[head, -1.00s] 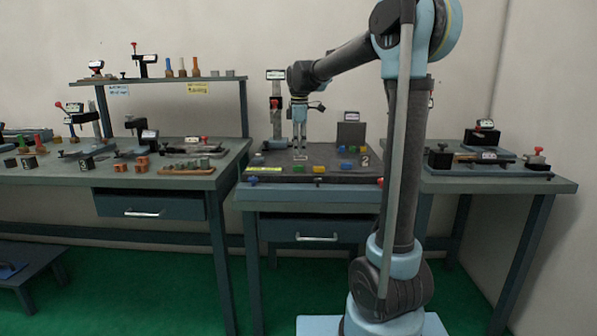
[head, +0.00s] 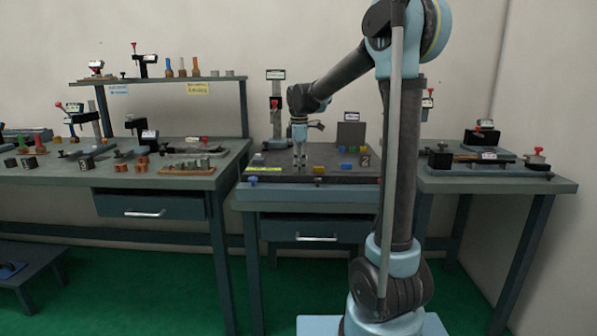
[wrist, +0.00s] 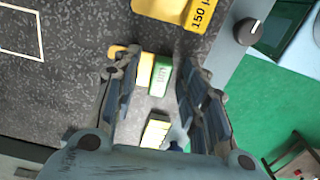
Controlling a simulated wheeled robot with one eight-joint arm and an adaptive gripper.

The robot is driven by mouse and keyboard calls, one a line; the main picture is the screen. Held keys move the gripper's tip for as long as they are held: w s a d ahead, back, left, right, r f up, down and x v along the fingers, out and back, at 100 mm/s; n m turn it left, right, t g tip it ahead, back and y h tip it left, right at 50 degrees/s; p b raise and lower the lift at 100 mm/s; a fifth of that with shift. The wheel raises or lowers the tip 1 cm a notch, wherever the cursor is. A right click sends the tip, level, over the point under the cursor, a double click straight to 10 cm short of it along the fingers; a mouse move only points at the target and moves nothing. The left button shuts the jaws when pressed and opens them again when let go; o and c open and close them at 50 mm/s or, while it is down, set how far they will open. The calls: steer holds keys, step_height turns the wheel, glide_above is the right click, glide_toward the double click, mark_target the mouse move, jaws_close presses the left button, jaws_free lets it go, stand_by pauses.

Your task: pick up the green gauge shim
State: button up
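The green gauge shim (wrist: 160,77) shows in the wrist view as a small green block with a pale label. It lies on the dark speckled plate between my finger pads, with a yellow-orange block close against its left side. My gripper (wrist: 154,66) is open around this spot, and I see no finger clearly touching the shim. In the head view my gripper (head: 299,166) points straight down, low over the middle bench's plate. The shim cannot be made out there, with the gripper in front of that area.
A yellow-and-white block (wrist: 156,132) lies nearer the palm in the wrist view. A yellow piece marked 150 (wrist: 200,14) and a black knob (wrist: 247,31) are beyond the fingers. In the head view, a grey upright block (head: 351,134) stands behind small coloured pieces.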

jaws_close()
